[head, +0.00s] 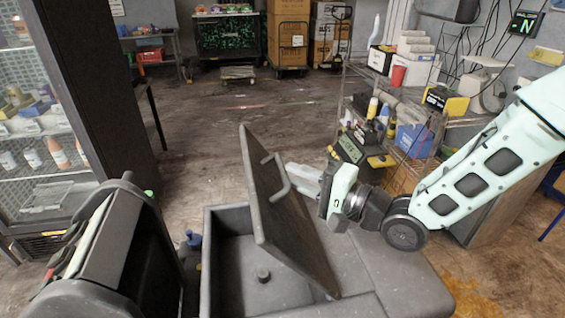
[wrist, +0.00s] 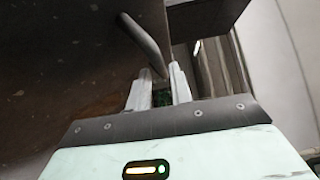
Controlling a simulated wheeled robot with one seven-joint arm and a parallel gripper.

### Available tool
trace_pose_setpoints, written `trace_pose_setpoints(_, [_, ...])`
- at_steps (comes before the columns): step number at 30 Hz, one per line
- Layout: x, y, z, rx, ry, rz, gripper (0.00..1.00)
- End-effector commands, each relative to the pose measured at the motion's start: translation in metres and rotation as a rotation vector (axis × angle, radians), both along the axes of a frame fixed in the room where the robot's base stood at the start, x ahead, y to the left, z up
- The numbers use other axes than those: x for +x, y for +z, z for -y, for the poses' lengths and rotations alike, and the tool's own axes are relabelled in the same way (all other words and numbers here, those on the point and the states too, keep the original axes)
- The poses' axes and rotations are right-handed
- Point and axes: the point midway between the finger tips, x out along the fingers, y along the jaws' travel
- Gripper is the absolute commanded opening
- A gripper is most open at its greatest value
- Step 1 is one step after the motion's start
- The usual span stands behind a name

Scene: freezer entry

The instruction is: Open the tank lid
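The tank (head: 210,262) is a dark grey box in front of me, its left compartment exposed. Its lid (head: 280,225) stands raised and steeply tilted, with a bar handle (head: 275,178) on its right face. My gripper (head: 291,182) is right of the lid, close to the handle. In the wrist view, the lid (wrist: 60,60) fills the left side and the handle (wrist: 143,42) runs down to the fingertips (wrist: 158,80). The fingers are apart with a gap between them. I cannot tell whether the handle touches them or lies between them.
A dark, rounded machine (head: 120,245) stands left of the tank. A glass-fronted cabinet (head: 40,130) is at the far left. A cluttered shelf (head: 400,95) stands at the right behind my arm. The floor (head: 200,130) behind the tank is mostly clear.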

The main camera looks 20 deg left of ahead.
Motion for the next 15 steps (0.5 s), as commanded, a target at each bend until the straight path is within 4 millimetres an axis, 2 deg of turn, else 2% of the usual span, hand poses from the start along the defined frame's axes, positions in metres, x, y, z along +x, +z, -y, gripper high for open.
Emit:
trace_pose_setpoints(1, [0.001, 0.003, -0.01, 0.0, 0.003, 0.0, 0.21])
trace_pose_setpoints(6, [0.007, 0.002, -0.03, -0.001, 0.0, 0.001, 0.21])
trace_pose_setpoints(15, [0.01, 0.0, -0.039, -0.001, -0.001, 0.001, 0.21])
